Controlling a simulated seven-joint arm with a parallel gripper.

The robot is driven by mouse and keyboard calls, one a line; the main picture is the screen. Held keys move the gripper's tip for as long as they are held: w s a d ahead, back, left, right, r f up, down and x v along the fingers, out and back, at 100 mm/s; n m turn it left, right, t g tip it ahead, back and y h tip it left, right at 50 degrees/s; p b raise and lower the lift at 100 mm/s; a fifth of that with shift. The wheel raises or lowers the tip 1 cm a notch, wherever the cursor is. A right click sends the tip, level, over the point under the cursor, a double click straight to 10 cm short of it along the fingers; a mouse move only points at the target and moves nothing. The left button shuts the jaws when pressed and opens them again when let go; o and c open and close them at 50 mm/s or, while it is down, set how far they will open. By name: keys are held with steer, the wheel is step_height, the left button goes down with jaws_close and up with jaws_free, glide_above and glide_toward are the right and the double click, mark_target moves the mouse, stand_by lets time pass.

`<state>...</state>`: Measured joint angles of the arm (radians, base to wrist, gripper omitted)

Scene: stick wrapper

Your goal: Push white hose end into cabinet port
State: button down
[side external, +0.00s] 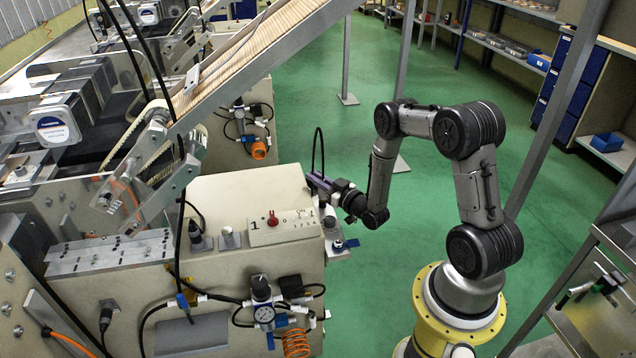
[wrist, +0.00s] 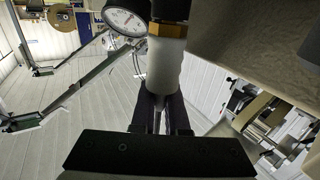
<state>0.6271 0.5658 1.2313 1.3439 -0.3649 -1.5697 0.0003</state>
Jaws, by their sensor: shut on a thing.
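The white hose end (wrist: 166,65) is upright in the wrist view, a thick pale cylinder between my fingers. My gripper (wrist: 160,104) is shut on its lower part. The hose's top meets a brass-coloured fitting (wrist: 168,29) with a dark part above it; whether it is inside or only touching, I cannot tell. In the side view my gripper (side external: 320,184) is at the right side of the beige cabinet (side external: 235,195), near its upper corner. The white hose and the port cannot be made out clearly there.
A round gauge (wrist: 126,20) is close to the left of the fitting in the wrist view. The cabinet wall (wrist: 250,40) is close on the right. A blue-handled valve (side external: 345,244) is below my gripper. Green floor (side external: 300,110) is open behind my arm.

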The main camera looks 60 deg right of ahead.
steer(key=s+a+r, duration=0.6)
steer(key=s+r, duration=0.6)
steer(key=r, duration=0.1)
steer(key=a+f+n+y, duration=0.4)
steer(key=a+n+y, duration=0.2)
steer(key=y, duration=0.3)
steer(key=shift+a, duration=0.75)
steer(key=shift+f, duration=0.1)
steer(key=shift+f, duration=2.9)
steer(key=shift+f, duration=0.95)
